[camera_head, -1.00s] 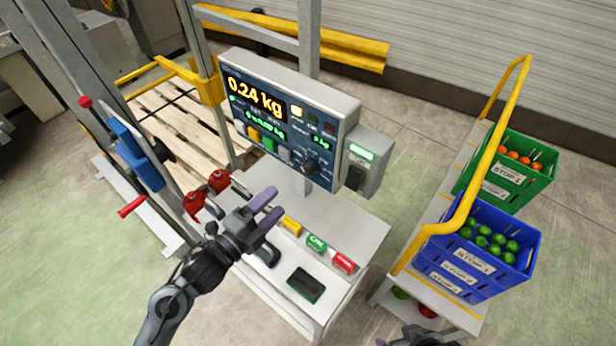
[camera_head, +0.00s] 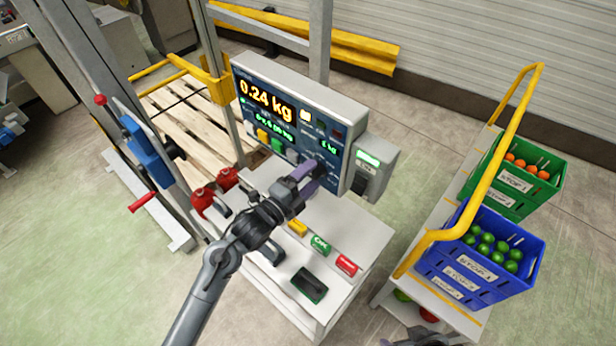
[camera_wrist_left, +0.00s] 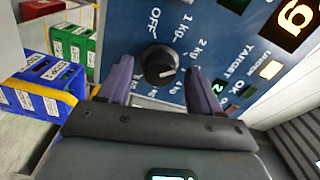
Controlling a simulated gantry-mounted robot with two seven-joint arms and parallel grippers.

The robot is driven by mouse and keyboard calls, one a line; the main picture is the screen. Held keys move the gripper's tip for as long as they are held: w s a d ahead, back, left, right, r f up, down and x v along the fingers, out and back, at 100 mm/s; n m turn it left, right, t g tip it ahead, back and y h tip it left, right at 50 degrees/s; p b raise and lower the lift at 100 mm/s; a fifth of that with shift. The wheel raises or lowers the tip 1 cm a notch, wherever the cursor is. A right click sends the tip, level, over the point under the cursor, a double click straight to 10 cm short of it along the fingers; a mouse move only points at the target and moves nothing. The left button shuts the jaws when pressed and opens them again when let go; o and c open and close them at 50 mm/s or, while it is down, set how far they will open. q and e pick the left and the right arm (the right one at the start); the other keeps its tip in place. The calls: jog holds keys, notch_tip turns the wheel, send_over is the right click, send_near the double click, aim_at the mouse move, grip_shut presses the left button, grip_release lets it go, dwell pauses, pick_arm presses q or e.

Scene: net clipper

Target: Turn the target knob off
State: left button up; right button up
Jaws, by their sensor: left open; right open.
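The target knob (camera_wrist_left: 159,66) is a black round dial on the blue panel of the scale display (camera_head: 290,110). In the left wrist view its white mark points to the lower right, towards the kg labels and away from the OFF label (camera_wrist_left: 154,20). My left gripper (camera_head: 317,174) is open in front of the panel's lower right. In the wrist view its purple fingers stand on either side of the knob, with gaps visible. In the head view the gripper largely hides the knob. My right gripper (camera_head: 424,338) is at the bottom edge, partly cut off.
A small grey box with a green display (camera_head: 368,165) is fixed right of the panel. Below lie a green button (camera_head: 320,245), a red button (camera_head: 346,265) and red-handled parts (camera_head: 203,201). A cart with a yellow rail (camera_head: 497,150) and blue crate (camera_head: 480,262) stands right.

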pick_arm(q)
jog(key=c, duration=1)
jog(key=shift+c, duration=0.2)
jog(key=shift+n, duration=0.3)
jog(key=n+p, duration=0.1)
jog(key=n, duration=0.1)
jog(key=shift+r+n, duration=0.1)
jog(key=shift+n, duration=0.2)
jog(key=n+p, duration=0.2)
jog(key=n, duration=0.2)
jog(key=shift+n, duration=0.3)
jog(key=n+p, duration=0.2)
jog(key=n, duration=0.2)
jog(key=shift+n+p, duration=0.9)
jog(key=shift+n, duration=1.1)
